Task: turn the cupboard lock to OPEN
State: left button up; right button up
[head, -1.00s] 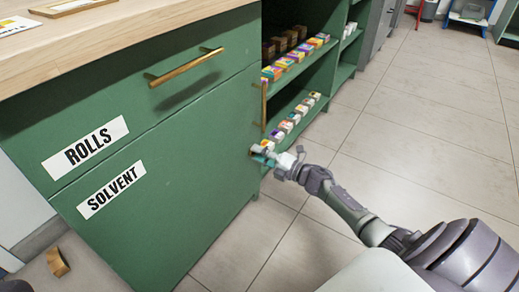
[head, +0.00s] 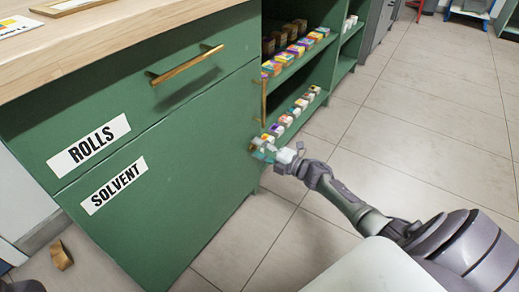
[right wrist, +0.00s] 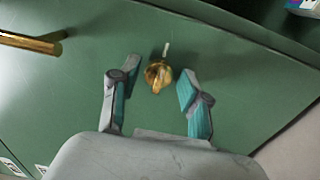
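The cupboard lock is a small brass knob (right wrist: 157,77) on a green door (right wrist: 90,85), seen in the right wrist view. A short white mark (right wrist: 166,49) is on the door just above the knob, tilted slightly right. My right gripper (right wrist: 153,92) is open, with its teal-padded fingers on either side of the knob. Gaps show between the knob and both fingers, so they do not grip it. In the head view my right gripper (head: 262,150) is by the front edge of the green cabinet and largely hides the lock. My left gripper is not in view.
A brass bar handle (right wrist: 30,42) is on the door left of the lock. The green cabinet (head: 200,150) has drawers labelled ROLLS and SOLVENT. Shelves behind hold several small boxes (head: 300,105). The tiled floor (head: 420,120) at right is clear. A brown object (head: 60,255) lies at lower left.

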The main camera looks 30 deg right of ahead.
jog(key=shift+o, duration=0.3)
jog(key=shift+s, duration=0.3)
jog(key=v, duration=1.1)
jog(key=shift+s+d, duration=0.15)
